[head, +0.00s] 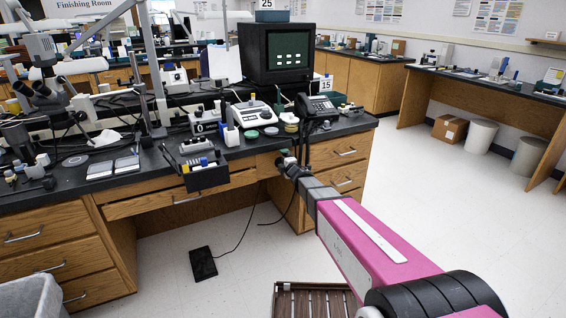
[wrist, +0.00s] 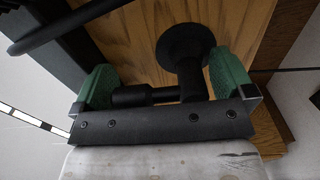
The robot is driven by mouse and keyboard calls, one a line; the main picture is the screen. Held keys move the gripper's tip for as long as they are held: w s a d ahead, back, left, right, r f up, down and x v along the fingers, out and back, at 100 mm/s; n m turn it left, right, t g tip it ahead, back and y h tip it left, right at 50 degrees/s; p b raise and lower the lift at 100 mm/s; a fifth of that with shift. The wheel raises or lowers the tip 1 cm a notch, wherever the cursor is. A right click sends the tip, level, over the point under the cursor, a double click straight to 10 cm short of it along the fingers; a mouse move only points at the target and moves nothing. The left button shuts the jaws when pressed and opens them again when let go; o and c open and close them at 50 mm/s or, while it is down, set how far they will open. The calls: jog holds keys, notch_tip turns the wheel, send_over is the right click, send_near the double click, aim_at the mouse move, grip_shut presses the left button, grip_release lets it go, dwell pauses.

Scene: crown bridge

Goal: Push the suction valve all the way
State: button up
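The suction valve is black. In the wrist view its round base (wrist: 185,45) is fixed to a wooden panel, and a short stem leads to a sideways cylindrical handle (wrist: 145,96). My gripper (wrist: 164,72) has green finger pads set wide apart. The handle lies between them, near the dark palm bar; I cannot tell whether it touches. In the head view my gripper (head: 289,165) is at the front of the wooden lab bench, below the black top. The valve there is small and mostly hidden by it.
The black bench top (head: 355,124) above my gripper holds a scale (head: 255,114), a phone (head: 317,106) and a monitor (head: 277,53). A black foot pedal (head: 203,263) with a cable lies on the floor. A grey bin (head: 30,297) stands at lower left.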

jog(key=m, duration=0.2)
jog(key=d+m, duration=0.1)
jog(key=m, duration=0.1)
jog(key=shift+w, duration=0.3)
jog(key=s+d+f+m+g+h, duration=0.4)
jog(key=s+d+m+h, duration=0.1)
jog(key=s+d+m, duration=0.5)
jog(key=s+d+f+m+g+h, duration=0.4)
jog(key=s+d+f+m+h, duration=0.1)
jog(key=s+d+m, duration=0.4)
jog(key=shift+s+d+m+g, duration=0.4)
jog(key=shift+s+d, duration=0.95)
jog(key=shift+d, duration=0.65)
jog(key=shift+h, duration=0.3)
